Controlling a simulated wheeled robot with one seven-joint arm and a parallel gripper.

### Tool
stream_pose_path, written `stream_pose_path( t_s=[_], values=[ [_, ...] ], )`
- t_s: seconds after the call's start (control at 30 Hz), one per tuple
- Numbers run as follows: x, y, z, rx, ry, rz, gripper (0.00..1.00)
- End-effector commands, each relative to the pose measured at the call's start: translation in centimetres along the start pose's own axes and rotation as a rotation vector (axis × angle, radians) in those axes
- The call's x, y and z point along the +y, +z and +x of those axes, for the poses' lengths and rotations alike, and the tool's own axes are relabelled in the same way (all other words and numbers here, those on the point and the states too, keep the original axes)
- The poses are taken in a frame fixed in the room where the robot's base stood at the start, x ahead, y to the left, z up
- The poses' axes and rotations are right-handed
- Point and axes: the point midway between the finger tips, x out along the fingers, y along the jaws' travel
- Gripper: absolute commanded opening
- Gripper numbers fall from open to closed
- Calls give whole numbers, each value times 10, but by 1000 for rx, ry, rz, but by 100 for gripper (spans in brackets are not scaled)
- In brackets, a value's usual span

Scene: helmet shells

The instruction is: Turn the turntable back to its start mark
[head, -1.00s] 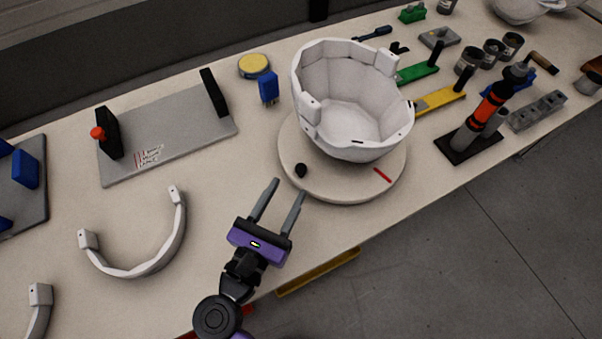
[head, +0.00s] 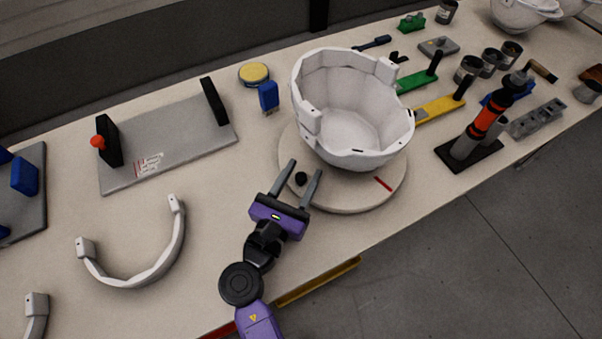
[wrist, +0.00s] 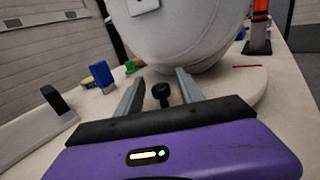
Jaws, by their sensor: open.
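The round cream turntable (head: 345,199) stands on the bench and carries a white helmet shell (head: 345,125), open side up. A red mark (head: 384,184) lies on the turntable's front right; it also shows in the wrist view (wrist: 246,66). A small black knob (head: 301,178) stands on the turntable's front left edge. My gripper (head: 306,170) is open, with one finger on each side of the knob. In the wrist view the knob (wrist: 161,92) stands between the two fingers, with gaps visible on both sides. Whether either finger touches it I cannot tell.
A blue block tool (head: 268,96) and a yellow round tin (head: 254,74) lie behind left. A grey plate fixture (head: 180,150) and a white curved band (head: 150,275) are left. A black and orange tool (head: 482,128) stands right. The bench front edge is close.

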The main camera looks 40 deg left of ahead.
Motion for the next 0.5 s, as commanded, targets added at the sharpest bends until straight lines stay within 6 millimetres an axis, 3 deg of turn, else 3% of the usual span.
stream_pose_path(
  t_s=[0.07,0.3,0.5],
  values=[
    [0,0,0,0,0,0,45],
    [0,0,0,0,0,0,0],
    [0,0,-1,0,0,-1,0]
  ],
)
